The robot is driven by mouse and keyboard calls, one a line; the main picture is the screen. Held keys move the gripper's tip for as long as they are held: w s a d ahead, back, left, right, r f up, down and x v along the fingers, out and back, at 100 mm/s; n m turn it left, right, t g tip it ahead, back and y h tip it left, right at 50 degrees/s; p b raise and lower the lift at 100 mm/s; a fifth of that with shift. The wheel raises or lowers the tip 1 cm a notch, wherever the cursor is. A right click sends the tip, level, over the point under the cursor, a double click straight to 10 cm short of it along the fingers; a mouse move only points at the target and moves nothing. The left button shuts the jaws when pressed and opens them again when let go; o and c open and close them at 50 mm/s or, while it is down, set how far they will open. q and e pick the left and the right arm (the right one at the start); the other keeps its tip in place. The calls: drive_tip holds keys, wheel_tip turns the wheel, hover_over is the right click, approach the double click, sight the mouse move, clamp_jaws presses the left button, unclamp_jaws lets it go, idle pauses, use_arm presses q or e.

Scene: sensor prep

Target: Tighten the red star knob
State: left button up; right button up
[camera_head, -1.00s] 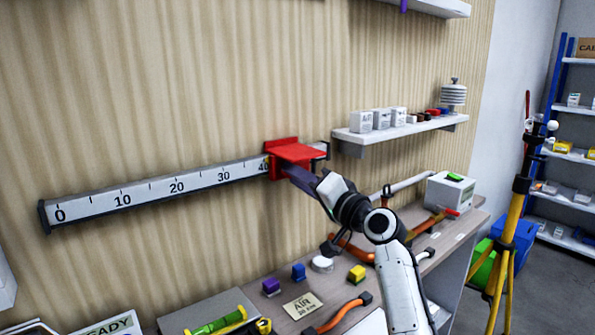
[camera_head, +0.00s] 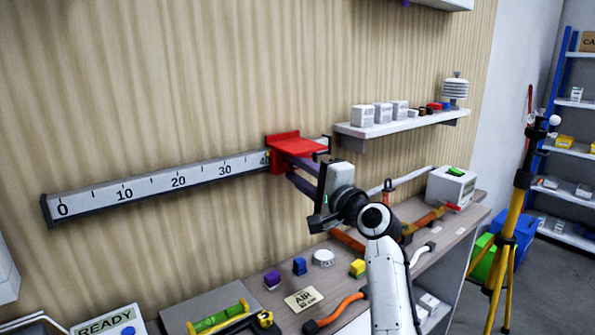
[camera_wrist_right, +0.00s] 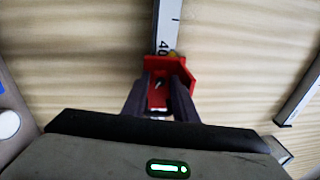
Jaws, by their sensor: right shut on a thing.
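A red carriage (camera_head: 292,147) sits on the white scale rail (camera_head: 150,188) on the wall, close to the 40 mark. It also shows in the right wrist view (camera_wrist_right: 182,72). My right gripper (camera_head: 289,167) reaches up to the carriage's underside. In the right wrist view its two dark fingers (camera_wrist_right: 159,90) are shut on a red part between them, seemingly the red star knob (camera_wrist_right: 157,99). The knob's star shape is mostly hidden by the fingers. My left gripper is not in view.
A wall shelf (camera_head: 400,126) with small boxes is right of the carriage. Below is a bench (camera_head: 450,237) with colored blocks, an orange-handled tool (camera_head: 335,313), a green level (camera_head: 218,318) and a white box (camera_head: 451,187). A yellow tripod (camera_head: 510,220) stands at the right.

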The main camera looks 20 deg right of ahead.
idle(0.5)
drive_tip(key=o, duration=0.9)
drive_tip(key=shift+o, duration=0.7)
drive_tip(key=shift+r, duration=0.1)
drive_tip(key=shift+d+r, duration=0.1)
